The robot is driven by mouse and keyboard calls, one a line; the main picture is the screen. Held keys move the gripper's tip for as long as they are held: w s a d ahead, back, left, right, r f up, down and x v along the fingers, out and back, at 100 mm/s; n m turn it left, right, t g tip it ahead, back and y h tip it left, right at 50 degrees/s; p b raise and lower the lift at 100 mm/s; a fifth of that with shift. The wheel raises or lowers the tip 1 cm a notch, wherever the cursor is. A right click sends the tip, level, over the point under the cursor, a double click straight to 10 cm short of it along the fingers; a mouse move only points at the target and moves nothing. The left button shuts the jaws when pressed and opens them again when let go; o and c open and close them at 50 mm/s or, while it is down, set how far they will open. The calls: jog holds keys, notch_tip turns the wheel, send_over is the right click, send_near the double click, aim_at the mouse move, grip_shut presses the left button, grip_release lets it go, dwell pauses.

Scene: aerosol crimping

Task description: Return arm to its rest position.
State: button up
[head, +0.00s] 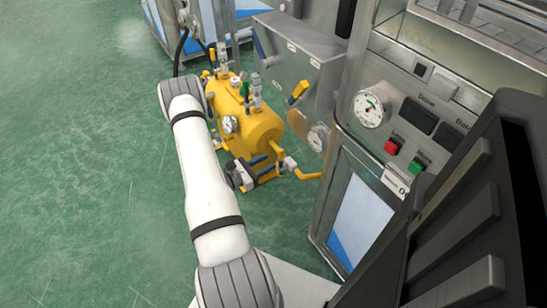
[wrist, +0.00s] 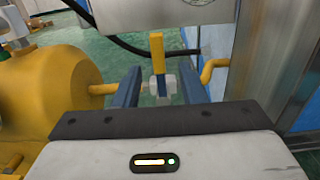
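My gripper (wrist: 160,85) shows in the wrist view with its two blue fingers spread apart. A pale valve body (wrist: 162,88) with an upright yellow lever (wrist: 157,48) appears in the gap between them. Space shows on both sides of the valve, and I see no finger contact. In the head view my white arm reaches down the middle. My gripper (head: 268,172) is low beside the yellow tank (head: 262,125), near the yellow pipe (head: 308,175). The arm partly hides the tank and the wrist.
A grey cabinet (head: 300,60) stands behind the tank. A metal control panel (head: 385,95) with a gauge and red and green buttons stands close on the right. Open green floor (head: 80,170) lies to the left. A black hose (wrist: 130,45) hangs behind the valve.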

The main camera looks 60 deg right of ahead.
aim_at(279, 156)
jog(key=shift+w+a, duration=0.15)
jog(key=shift+a, duration=0.15)
jog(key=b+x, duration=0.2)
jog(key=x, duration=0.6)
jog(key=shift+w+d, duration=0.1)
jog(key=shift+r, duration=0.1)
